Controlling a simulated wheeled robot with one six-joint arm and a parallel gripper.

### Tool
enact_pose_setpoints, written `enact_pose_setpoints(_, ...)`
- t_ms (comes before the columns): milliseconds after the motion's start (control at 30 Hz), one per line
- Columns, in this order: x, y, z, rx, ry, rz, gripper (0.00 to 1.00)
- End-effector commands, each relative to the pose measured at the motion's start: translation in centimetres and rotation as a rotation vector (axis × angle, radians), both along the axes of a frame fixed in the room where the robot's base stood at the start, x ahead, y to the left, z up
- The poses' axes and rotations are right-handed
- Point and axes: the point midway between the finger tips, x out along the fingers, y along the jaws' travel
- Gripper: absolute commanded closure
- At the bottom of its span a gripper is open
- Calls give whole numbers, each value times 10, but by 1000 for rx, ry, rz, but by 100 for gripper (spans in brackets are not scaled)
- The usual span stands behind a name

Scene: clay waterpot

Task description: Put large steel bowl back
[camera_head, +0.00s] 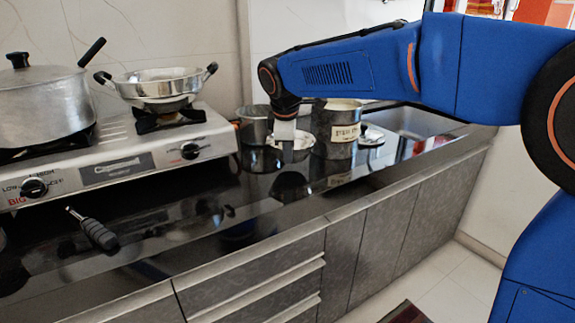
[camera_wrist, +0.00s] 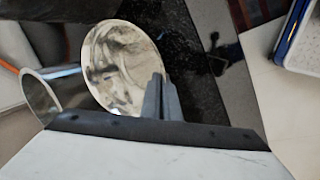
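The large steel bowl, round, shiny and shallow, fills the upper middle of the wrist view (camera_wrist: 120,60), its inside facing the camera. In the head view it seems to be the pale round shape (camera_head: 300,142) just under my gripper. My gripper (camera_head: 284,138) points down over the back of the counter. In the wrist view its two dark fingers (camera_wrist: 161,85) stand close together at the bowl's right rim and look closed on it. The exact contact is hard to see. Whether the bowl touches the counter is unclear.
A steel pot (camera_head: 253,127) stands left of my gripper, and a labelled canister (camera_head: 337,140) close on its right. A lid (camera_head: 371,137) lies farther right. The stove (camera_head: 110,165) at left carries a lidded pot (camera_head: 40,105) and a two-handled pan (camera_head: 160,88). The front counter is mostly clear.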

Motion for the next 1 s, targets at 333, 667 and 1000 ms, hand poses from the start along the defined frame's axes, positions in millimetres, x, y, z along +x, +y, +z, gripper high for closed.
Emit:
enact_pose_setpoints(333,0,0,-35,-1,0,0,100)
enact_pose_setpoints(667,0,0,-37,0,0,0,100)
enact_pose_setpoints(1000,0,0,-38,0,0,0,79)
